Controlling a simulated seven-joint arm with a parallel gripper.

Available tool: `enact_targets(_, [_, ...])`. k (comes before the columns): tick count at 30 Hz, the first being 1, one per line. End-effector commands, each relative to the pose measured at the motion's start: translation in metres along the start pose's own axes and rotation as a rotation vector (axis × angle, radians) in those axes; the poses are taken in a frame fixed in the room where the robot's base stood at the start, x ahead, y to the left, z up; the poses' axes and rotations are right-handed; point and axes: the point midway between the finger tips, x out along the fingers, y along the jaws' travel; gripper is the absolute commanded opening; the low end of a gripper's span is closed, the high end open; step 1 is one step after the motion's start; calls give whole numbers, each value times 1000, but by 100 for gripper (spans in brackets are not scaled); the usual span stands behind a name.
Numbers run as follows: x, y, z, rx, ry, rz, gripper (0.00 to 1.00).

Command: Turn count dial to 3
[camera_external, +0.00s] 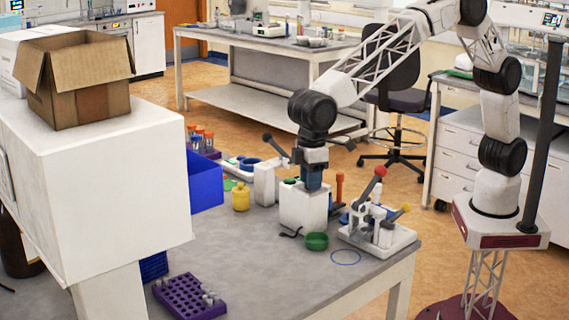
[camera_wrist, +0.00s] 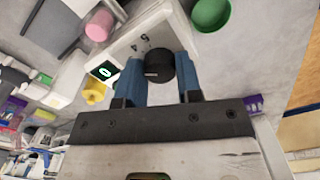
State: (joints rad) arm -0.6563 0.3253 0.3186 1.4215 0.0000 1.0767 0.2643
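A black round dial (camera_wrist: 158,68) with a pale mark on its near face sits on a white device (camera_wrist: 125,45). Dark printed digits show beside the dial, and a small dark display (camera_wrist: 103,71) shows a green 0. My gripper (camera_wrist: 161,75) has its two blue fingers on either side of the dial, very near its edges. I cannot tell whether they press on it. In the external view my gripper (camera_external: 312,182) points down over the white box-shaped device (camera_external: 303,208), and the dial is hidden there.
A green bowl (camera_external: 317,241) stands close in front of the device. A white stand with red and yellow levers (camera_external: 380,225) is to its right, a yellow bottle (camera_external: 241,197) to its left. A purple rack (camera_external: 186,297) and a blue bin (camera_external: 205,182) are farther left.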

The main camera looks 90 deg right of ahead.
Motion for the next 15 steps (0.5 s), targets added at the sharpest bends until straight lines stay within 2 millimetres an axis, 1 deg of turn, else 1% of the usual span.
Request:
enact_targets(1, [-1,0,-1,0,3,-1,39])
enact_targets(3, [-1,0,-1,0,2,-1,50])
enact_targets(5, [-1,0,0,0,2,0,58])
enact_targets(15, [-2,0,0,-1,1,0,58])
